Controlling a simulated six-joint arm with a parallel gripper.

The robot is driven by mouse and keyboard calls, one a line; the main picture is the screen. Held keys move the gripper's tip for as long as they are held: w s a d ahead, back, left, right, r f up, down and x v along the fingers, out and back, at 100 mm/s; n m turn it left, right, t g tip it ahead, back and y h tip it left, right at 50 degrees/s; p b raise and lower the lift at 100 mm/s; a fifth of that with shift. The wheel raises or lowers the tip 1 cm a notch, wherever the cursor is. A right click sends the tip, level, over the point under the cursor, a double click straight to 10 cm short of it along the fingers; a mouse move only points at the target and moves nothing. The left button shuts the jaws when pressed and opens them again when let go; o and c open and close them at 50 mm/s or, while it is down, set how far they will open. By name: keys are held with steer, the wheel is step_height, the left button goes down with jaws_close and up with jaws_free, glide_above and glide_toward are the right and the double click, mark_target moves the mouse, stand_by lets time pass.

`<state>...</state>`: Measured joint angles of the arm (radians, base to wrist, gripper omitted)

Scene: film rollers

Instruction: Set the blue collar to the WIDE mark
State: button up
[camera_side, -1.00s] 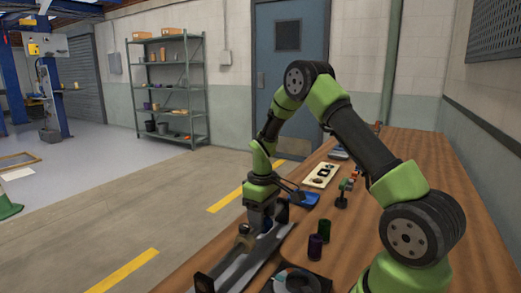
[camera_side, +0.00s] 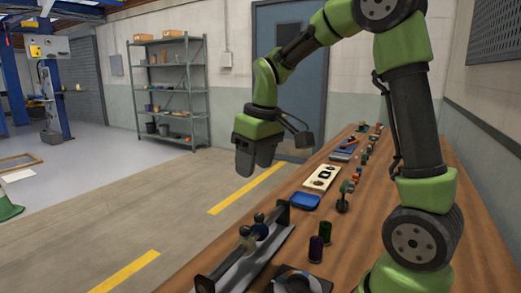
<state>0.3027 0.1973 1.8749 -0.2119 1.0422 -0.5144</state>
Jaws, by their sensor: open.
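The blue collar (camera_side: 261,230) sits on the dark rail fixture (camera_side: 231,270) at the front left of the bench. A tan, brass-like round part stands just left of it, and a dark round part is close behind it. My gripper (camera_side: 256,170) hangs above and beyond the collar, pointing down, open and empty, clear of the fixture. The WIDE mark cannot be made out at this size, so I cannot tell how the collar lies relative to it.
Dark purple (camera_side: 316,249) and green (camera_side: 325,231) cylinders stand right of the fixture. A blue tray (camera_side: 304,201) and a cream plate with dark openings (camera_side: 321,178) lie farther back. Several small parts line the far bench. The bench's right side is mostly clear.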

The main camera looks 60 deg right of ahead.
steer(key=s+a+r+m+t, duration=0.1)
steer(key=s+a+r, duration=0.3)
steer(key=a, duration=0.1)
steer(key=shift+t, duration=0.4)
steer(key=shift+s+r, duration=0.1)
steer(key=shift+s, duration=0.05)
steer(key=s+a+r+m+t+y, duration=0.1)
steer(key=s+a+m+t+y, duration=0.15)
steer(key=s+a, duration=0.45)
steer(key=n+g+h, duration=0.3)
steer(key=n+g, duration=0.2)
steer(key=g, duration=0.2)
glide_above(259, 215)
steer(key=shift+t+y, duration=0.25)
step_height(259, 215, down, 12)
steer(key=shift+f, duration=0.2)
step_height(259, 215, down, 10)
